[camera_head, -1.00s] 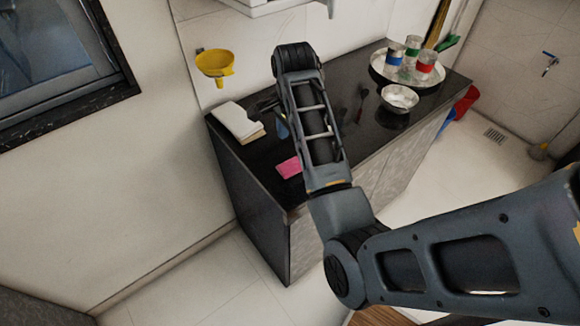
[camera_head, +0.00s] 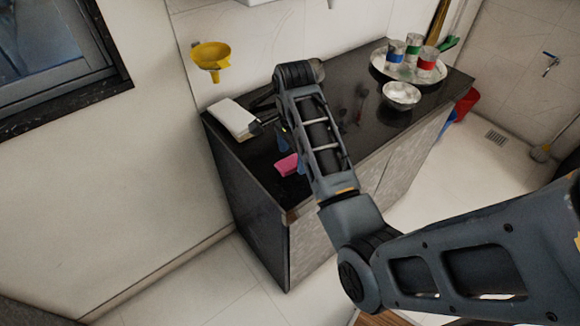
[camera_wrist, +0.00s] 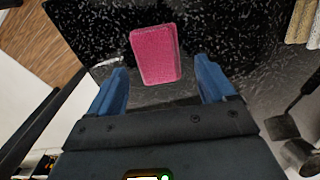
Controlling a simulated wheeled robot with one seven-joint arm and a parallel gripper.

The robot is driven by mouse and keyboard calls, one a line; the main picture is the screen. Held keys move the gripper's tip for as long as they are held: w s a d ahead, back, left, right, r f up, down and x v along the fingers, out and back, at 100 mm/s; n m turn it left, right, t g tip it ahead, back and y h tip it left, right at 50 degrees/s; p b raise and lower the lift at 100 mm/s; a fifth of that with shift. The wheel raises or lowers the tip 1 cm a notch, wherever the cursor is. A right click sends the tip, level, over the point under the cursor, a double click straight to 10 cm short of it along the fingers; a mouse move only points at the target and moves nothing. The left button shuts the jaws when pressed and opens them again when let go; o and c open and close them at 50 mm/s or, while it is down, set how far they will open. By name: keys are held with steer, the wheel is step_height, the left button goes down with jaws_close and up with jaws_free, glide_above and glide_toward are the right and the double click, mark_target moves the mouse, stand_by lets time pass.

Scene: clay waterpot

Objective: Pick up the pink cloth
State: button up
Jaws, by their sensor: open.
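The pink cloth (camera_head: 287,165) lies flat on the dark countertop near its left front part, partly hidden by my arm in the head view. In the wrist view the pink cloth (camera_wrist: 155,54) is a rounded rectangle on the speckled black surface. It sits ahead of and between the two blue fingers of my gripper (camera_wrist: 162,84), which are spread wide. My gripper is open and empty. In the head view my gripper (camera_head: 283,144) is mostly hidden behind my arm, with blue finger parts showing near the cloth.
A white stack (camera_head: 233,118) lies at the counter's left back, close to my wrist. A metal bowl (camera_head: 401,95) and a round tray (camera_head: 379,68) with several cans stand at the right. Dark utensils (camera_head: 359,103) lie behind my arm. A yellow funnel (camera_head: 211,56) hangs on the wall.

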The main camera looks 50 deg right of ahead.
steer(key=shift+f, duration=0.6)
steer(key=c, duration=1.1)
steer(key=shift+r, duration=0.1)
